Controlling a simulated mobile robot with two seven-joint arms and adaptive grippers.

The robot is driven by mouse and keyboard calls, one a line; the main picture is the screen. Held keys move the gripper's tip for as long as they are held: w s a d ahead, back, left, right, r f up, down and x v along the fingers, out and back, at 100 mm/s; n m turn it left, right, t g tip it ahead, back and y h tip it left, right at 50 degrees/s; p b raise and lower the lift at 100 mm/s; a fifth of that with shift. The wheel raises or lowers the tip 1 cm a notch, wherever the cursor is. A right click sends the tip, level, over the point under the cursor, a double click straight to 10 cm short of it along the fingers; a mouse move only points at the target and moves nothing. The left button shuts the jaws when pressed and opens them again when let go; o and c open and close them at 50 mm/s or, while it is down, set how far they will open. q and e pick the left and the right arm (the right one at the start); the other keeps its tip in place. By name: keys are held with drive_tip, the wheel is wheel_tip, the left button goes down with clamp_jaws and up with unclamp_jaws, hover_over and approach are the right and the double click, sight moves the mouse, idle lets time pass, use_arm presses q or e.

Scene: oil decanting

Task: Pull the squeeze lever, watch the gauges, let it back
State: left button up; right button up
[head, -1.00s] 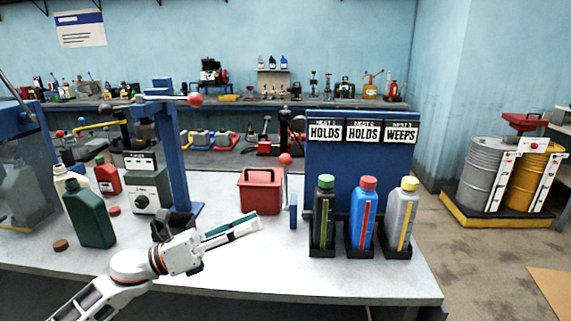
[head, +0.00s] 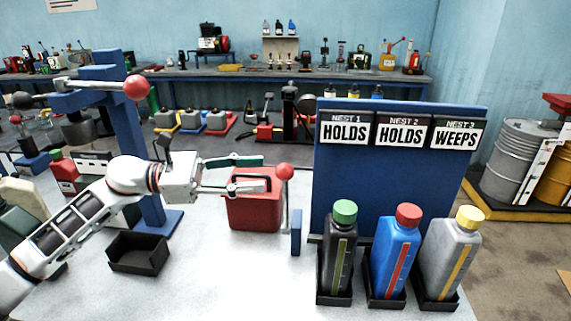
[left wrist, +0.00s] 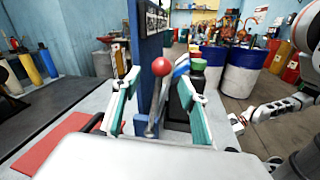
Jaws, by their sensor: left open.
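An upright lever with a red ball knob (head: 285,171) stands by a short blue block (head: 296,232) at the left edge of the blue panel (head: 330,190). My left gripper (head: 262,174) is open just left of it. In the left wrist view the lever's red ball (left wrist: 161,67) shows between the spread green-padded fingers (left wrist: 157,88), with no grip on it. Three bottles with coloured level strips stand before the panel: black with green cap (head: 340,255), blue with red cap (head: 394,255), grey with yellow cap (head: 451,258). Signs above read HOLDS, HOLDS (head: 401,134) and WEEPS (head: 455,135).
A red box (head: 253,215) sits behind my left gripper. A black open tray (head: 138,253) lies at the front left. A blue post (head: 150,205) carries another arm with a red ball (head: 137,88). My right arm (left wrist: 285,106) shows at right in the left wrist view.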

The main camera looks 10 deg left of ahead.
sight(284, 173)
use_arm(q)
drive_tip(key=d, duration=0.2)
drive_tip(key=d+p, duration=0.1)
drive_tip(key=d, duration=0.1)
drive_tip(key=w+d, duration=0.1)
drive_tip(key=d, duration=0.1)
drive_tip(key=shift+r+p, duration=0.15)
drive_tip(key=shift+p, duration=0.25)
drive_tip(key=shift+d, duration=0.55)
drive_tip(key=shift+w, duration=0.1)
use_arm(e)
wheel_tip(284, 173, up, 3)
drive_tip(key=shift+w, duration=0.15)
use_arm(q)
drive_tip(key=c, duration=1.2)
clamp_jaws()
use_arm(e)
drive_tip(key=shift+f, duration=0.3)
